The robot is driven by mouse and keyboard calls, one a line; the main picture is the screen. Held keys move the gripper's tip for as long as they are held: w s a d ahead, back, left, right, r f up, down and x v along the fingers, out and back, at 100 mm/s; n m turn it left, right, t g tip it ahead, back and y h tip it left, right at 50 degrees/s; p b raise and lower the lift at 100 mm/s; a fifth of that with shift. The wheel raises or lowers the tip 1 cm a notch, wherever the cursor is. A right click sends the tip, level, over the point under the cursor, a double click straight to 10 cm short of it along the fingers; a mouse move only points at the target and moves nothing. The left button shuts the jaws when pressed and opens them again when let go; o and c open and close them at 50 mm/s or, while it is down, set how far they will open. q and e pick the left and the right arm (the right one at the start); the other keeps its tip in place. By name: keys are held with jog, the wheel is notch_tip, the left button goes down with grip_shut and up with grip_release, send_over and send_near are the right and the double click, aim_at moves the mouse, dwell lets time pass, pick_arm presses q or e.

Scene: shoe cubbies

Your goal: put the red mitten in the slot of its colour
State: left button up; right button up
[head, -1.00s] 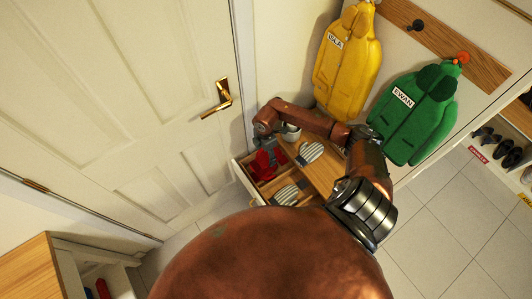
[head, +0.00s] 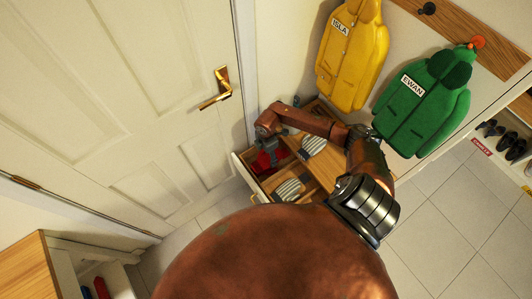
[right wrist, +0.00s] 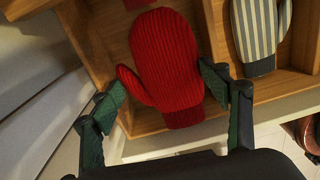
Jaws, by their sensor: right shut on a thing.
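The ribbed red mitten (right wrist: 165,58) lies between the two fingers of my right gripper (right wrist: 165,90) in the right wrist view, with its thumb toward the left finger. The gripper is shut on it. In the head view the red mitten (head: 264,161) shows at the left of an open wooden drawer with compartments (head: 240,170), under my right gripper (head: 270,141). I cannot tell whether the mitten is clear of the drawer floor. A small red patch (right wrist: 136,3) shows at the top edge of the wrist view. My left gripper is not in view.
Striped mittens (head: 312,145) lie in other compartments; one shows beside the red mitten in the wrist view (right wrist: 262,30). The door (head: 130,100) stands close left of the drawer. Yellow (head: 352,55) and green (head: 422,105) coats hang behind. Tiled floor (head: 440,220) is clear at right.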

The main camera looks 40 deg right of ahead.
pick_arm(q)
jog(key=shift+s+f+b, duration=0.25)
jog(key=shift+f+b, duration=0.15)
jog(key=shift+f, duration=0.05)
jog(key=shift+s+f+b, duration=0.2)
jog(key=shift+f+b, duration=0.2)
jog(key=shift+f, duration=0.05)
pick_arm(e)
jog(key=shift+f, duration=1.9)
jog(key=o, duration=1.1)
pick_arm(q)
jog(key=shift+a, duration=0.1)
pick_arm(e)
jog(key=shift+r, duration=0.1)
notch_tip(320, 180, up, 11)
jog(key=shift+w+f, duration=0.1)
jog(key=shift+w, duration=0.05)
jog(key=shift+r, duration=0.5)
